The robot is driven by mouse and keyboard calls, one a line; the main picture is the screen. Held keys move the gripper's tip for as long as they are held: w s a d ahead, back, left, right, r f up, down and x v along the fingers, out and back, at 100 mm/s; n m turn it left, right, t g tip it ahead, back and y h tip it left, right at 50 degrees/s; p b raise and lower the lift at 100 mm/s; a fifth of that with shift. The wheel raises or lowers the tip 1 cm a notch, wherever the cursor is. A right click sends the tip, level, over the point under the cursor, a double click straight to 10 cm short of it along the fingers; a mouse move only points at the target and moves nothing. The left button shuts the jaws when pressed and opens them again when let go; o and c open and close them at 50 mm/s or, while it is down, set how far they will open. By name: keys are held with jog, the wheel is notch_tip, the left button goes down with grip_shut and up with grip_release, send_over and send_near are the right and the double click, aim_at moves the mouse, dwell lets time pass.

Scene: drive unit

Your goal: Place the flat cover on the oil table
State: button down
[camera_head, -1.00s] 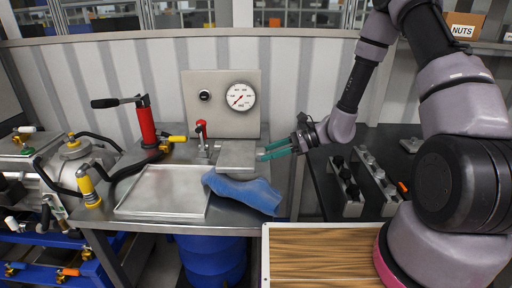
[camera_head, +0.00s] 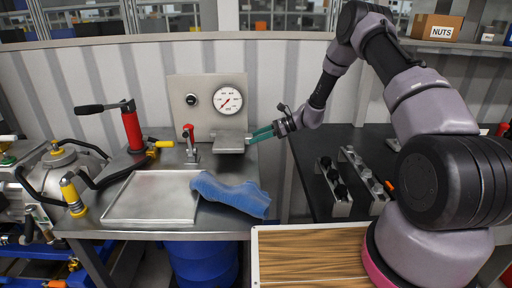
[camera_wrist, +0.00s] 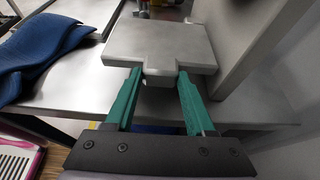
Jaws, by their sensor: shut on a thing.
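The flat cover (camera_head: 230,143) is a thin grey square plate with a small tab. My gripper (camera_head: 251,137) has its teal fingers shut on the tab, from the right. In the wrist view the cover (camera_wrist: 160,40) lies level ahead of the fingertips (camera_wrist: 160,78). The oil table (camera_head: 178,156) is a grey metal bench. The cover is over its back right part, close to the upright gauge panel (camera_head: 190,120). I cannot tell whether the cover touches the table or the panel.
A blue cloth (camera_head: 230,193) lies in front of the cover, beside a shallow metal tray (camera_head: 152,195). A red-handled clamp (camera_head: 190,145) stands just left of the cover. A red hand pump (camera_head: 132,128) is further left. A black table (camera_head: 300,150) holds metal blocks at right.

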aim_at(256, 152)
notch_tip(256, 152, down, 4)
jog(key=shift+w+f, duration=0.1)
jog(key=shift+w, duration=0.1)
jog(key=shift+f, duration=0.1)
jog(key=shift+c, duration=1.2)
grip_release()
jog(key=shift+f, duration=0.1)
